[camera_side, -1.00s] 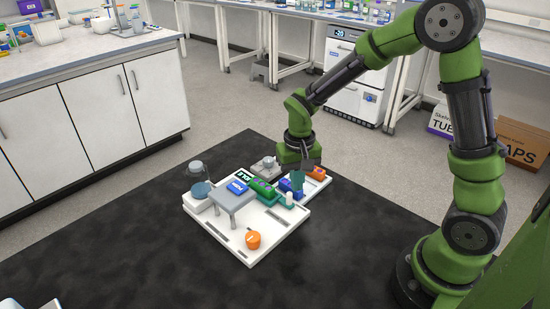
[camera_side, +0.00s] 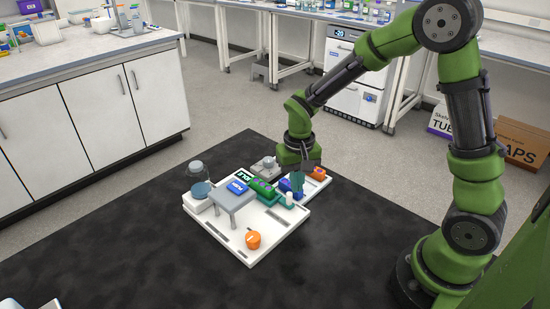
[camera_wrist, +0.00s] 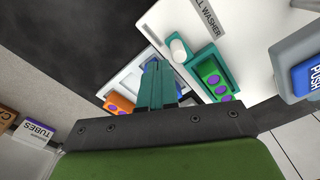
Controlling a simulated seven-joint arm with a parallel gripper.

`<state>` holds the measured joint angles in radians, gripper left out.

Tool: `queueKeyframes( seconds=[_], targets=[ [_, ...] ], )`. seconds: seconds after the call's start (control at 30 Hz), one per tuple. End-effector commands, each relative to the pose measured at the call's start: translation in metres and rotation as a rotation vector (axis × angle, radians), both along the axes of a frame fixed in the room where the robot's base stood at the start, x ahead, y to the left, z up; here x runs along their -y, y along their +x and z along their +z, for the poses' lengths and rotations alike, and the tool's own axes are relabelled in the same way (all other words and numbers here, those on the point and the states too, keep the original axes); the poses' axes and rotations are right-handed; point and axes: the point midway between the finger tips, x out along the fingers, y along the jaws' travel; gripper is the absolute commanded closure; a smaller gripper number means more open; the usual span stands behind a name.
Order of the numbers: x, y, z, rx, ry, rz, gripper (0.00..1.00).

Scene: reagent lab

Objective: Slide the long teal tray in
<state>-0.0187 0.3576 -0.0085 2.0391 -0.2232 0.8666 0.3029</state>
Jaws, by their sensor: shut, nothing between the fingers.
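The long teal tray (camera_side: 285,204) lies on the white board, with a small white peg (camera_side: 290,198) at its near end. The tray also shows in the wrist view (camera_wrist: 197,62), right of my fingers, with the white peg (camera_wrist: 178,49) and a green block with purple dots (camera_wrist: 214,81) in it. My gripper (camera_side: 297,187) points down beside the tray, on its far right side. In the wrist view its teal fingers (camera_wrist: 158,75) are together and empty. I cannot tell whether they touch the tray.
A blue block (camera_side: 286,184) is close to my fingers, partly hidden. An orange block (camera_side: 317,172) sits on a smaller white plate behind. A grey raised stand (camera_side: 233,200) with a blue push button is left of the tray. An orange knob (camera_side: 253,240) is in front.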

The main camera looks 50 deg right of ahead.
Motion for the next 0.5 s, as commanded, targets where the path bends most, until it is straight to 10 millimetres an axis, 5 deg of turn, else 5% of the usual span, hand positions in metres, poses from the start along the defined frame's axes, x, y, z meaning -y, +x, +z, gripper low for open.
queueKeyframes(
  seconds=[0.5],
  targets=[
    [0.000, -0.001, -0.027, -0.003, -0.001, 0.000, 1.00]
  ],
)
